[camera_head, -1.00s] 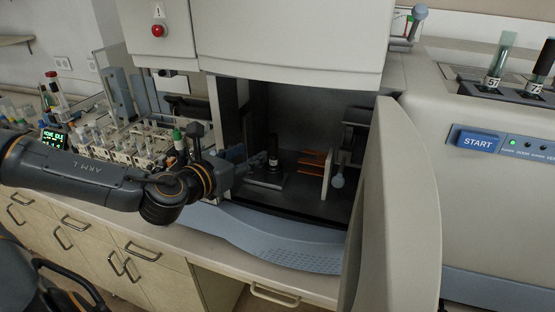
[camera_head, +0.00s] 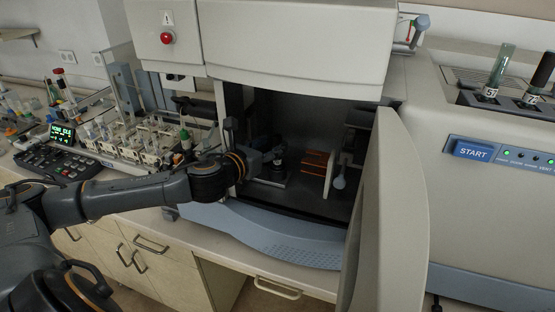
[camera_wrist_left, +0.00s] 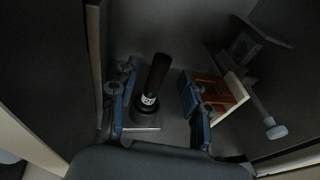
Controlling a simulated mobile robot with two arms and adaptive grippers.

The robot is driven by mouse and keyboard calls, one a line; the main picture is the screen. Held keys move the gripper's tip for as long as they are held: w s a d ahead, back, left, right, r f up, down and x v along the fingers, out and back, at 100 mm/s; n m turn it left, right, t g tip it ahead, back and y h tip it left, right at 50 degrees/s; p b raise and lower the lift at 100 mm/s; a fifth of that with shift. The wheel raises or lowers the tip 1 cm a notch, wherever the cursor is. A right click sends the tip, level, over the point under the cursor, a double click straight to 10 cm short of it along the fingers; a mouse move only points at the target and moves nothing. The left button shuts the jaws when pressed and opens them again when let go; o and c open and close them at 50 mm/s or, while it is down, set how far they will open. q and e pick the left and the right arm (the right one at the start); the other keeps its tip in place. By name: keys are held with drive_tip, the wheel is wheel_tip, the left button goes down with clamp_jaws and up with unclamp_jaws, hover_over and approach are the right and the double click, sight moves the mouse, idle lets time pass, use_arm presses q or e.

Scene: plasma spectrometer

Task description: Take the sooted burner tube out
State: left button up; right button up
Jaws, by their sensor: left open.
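The sooted burner tube (camera_wrist_left: 155,84) is dark, with a white label near its foot, and stands upright in a round base on a small plate inside the open chamber. In the head view it is mostly hidden by my left gripper (camera_head: 272,158), which reaches into the chamber from the left. In the left wrist view the open blue-grey fingers of my left gripper (camera_wrist_left: 160,98) lie on either side of the tube, with a gap to each. I cannot tell how far the fingertips reach along it. My right gripper is not in view.
An orange finned part (camera_head: 317,162) and a pale upright plate with a knob (camera_head: 339,182) stand right of the tube. The chamber door (camera_head: 392,215) is swung open at right. A rack (camera_head: 512,105) on the right housing holds a clear tube and a dark tube.

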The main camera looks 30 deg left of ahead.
sight(275, 141)
use_arm(q)
drive_tip(key=w+p, duration=0.1)
drive_tip(key=w, duration=0.2)
drive_tip(key=shift+w+f+p, duration=0.1)
drive_tip(key=shift+w+p, duration=0.1)
drive_tip(key=shift+p, duration=0.1)
drive_tip(key=shift+w+f, duration=0.2)
drive_tip(key=shift+w, duration=0.1)
drive_tip(key=shift+s, duration=0.1)
drive_tip(key=shift+c, duration=0.2)
clamp_jaws()
drive_tip(key=shift+r, duration=0.1)
